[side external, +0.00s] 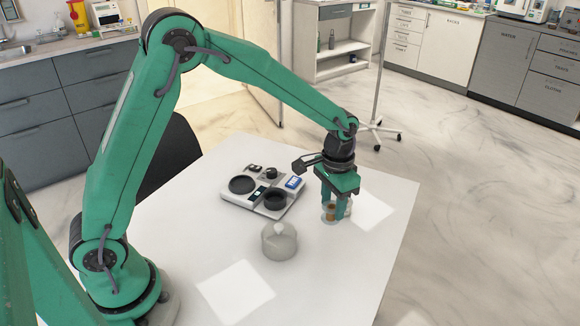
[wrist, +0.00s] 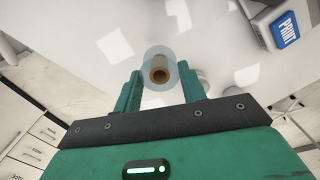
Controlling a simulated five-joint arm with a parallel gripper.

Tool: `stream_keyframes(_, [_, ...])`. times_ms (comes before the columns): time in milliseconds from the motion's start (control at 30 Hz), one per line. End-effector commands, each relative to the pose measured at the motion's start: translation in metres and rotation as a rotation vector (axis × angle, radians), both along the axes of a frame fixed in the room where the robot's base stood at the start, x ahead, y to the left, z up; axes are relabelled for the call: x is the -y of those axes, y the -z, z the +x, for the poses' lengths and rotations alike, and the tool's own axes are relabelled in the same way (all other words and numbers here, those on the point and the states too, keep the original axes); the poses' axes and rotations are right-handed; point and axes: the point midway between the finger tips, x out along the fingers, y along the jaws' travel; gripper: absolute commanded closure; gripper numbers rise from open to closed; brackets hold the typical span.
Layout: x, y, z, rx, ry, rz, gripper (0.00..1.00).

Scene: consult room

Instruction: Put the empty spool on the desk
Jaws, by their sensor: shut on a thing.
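The spool (wrist: 151,62), with a brown core and clear round flanges, sits between my fingertips in the wrist view. My gripper (wrist: 158,88) is shut on it. In the side view my gripper (side external: 336,211) points down at the right part of the white desk (side external: 330,285). The spool (side external: 328,212) shows there low between the fingers, partly hidden by them. I cannot tell whether it touches the desk top.
A white device with black round wells (side external: 240,186) stands left of my gripper. A grey lidded jar (side external: 279,242) stands nearer the camera. Pale rectangles (side external: 235,291) mark the desk. The desk's front right is clear. A black chair (side external: 172,158) is behind the left edge.

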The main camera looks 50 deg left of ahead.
Motion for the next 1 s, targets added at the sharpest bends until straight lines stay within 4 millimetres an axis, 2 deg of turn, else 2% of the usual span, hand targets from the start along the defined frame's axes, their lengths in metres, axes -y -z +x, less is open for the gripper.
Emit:
stream_keyframes(500, [0.0, 0.041, 0.0, -0.001, 0.0, 0.0, 0.8])
stream_keyframes(700, [0.0, 0.048, 0.0, -0.001, 0.0, 0.0, 0.8])
stream_keyframes(1000, [0.0, 0.049, 0.0, 0.0, 0.0, 0.0, 0.8])
